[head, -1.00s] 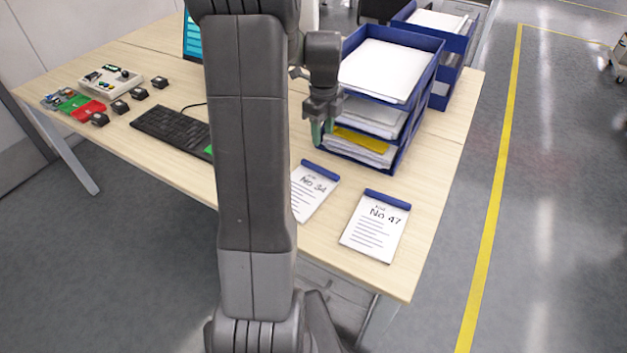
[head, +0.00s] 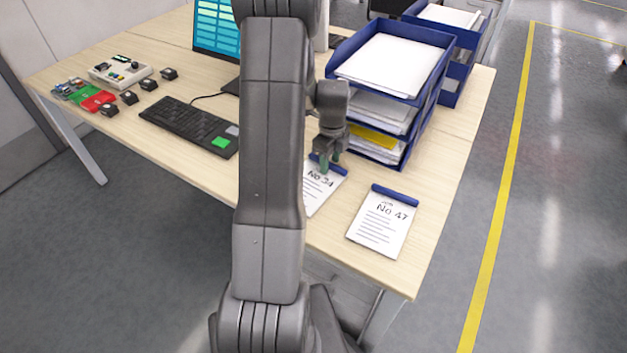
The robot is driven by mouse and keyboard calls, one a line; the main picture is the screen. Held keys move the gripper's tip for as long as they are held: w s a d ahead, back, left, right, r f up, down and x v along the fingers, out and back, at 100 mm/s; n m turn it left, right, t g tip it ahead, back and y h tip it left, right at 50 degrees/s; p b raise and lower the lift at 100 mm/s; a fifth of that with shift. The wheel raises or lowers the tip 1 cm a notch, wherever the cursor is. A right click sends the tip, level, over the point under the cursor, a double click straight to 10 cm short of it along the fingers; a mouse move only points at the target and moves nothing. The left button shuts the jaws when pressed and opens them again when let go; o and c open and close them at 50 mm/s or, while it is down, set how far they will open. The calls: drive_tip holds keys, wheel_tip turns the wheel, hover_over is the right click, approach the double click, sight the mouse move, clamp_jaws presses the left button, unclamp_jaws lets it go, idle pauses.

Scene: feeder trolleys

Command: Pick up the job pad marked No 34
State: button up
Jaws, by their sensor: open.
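The job pad marked No 34 (head: 316,193) lies flat on the wooden table. It is white with a blue top strip, and my arm hides its left part. My gripper (head: 326,165) is open, with its greenish fingertips over the pad's blue top edge. I cannot tell whether the fingertips touch the pad. A second job pad, marked No 47 (head: 379,227), lies to the right, near the table's front right corner, apart from my gripper.
Blue stacked paper trays (head: 432,92) stand just behind my gripper. A keyboard (head: 186,125), a monitor (head: 216,32), a control box (head: 121,72) and several small dark blocks are on the left. The table (head: 333,240) is clear around No 47.

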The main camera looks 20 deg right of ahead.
clamp_jaws()
